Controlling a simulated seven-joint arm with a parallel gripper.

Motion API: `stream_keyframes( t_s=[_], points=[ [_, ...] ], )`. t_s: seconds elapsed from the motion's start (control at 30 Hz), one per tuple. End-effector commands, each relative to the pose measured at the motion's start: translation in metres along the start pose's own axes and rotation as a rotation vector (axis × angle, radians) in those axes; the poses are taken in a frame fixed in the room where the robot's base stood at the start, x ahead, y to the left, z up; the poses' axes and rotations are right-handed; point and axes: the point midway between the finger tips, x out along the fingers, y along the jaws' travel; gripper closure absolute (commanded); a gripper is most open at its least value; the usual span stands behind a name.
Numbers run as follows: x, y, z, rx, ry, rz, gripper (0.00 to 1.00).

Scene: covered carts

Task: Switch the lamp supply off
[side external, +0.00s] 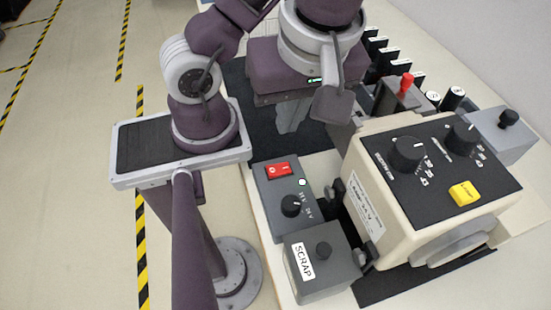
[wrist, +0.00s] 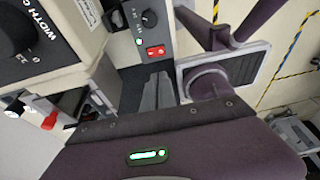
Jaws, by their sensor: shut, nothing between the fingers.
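The lamp supply appears to be the dark grey box (side external: 270,200) on the bench left of the cream machine. It has a red rocker switch (side external: 278,170), a small lit indicator (side external: 302,182) and a black knob (side external: 291,206). In the wrist view the red rocker (wrist: 155,51) lies just beyond my fingertips, with a green-lit indicator (wrist: 140,41) beside it. Which way the rocker is pressed I cannot tell. My gripper (side external: 291,125) is shut and empty, behind the box in the side view and apart from the rocker. Its fingers also show in the wrist view (wrist: 158,80).
A grey box labelled SCRAP (side external: 318,275) stands in front of the supply. The cream machine (side external: 385,205), with knobs and a yellow button (side external: 464,193), stands close on the right. A red-topped lever (side external: 405,84) stands behind it. Open floor (side external: 60,180) lies left.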

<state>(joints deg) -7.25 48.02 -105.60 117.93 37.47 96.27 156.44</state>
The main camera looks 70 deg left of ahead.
Motion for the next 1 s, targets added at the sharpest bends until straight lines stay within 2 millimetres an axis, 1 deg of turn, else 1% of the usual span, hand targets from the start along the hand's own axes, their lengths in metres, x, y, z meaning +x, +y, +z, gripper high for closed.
stream_keyframes(
  t_s=[0.13, 0.23, 0.63, 0.7, 0.83, 1.0],
  points=[
    [0.004, 0.000, 0.000, -0.002, 0.002, 0.000, 1.00],
    [0.018, 0.000, 0.000, -0.002, 0.003, 0.000, 1.00],
    [0.104, -0.001, -0.001, 0.001, 0.004, -0.003, 1.00],
    [0.115, -0.002, 0.004, 0.002, 0.004, -0.001, 1.00],
    [0.131, -0.003, 0.009, -0.001, 0.002, -0.001, 1.00],
    [0.139, -0.004, 0.011, -0.003, 0.001, -0.001, 1.00]
  ],
)
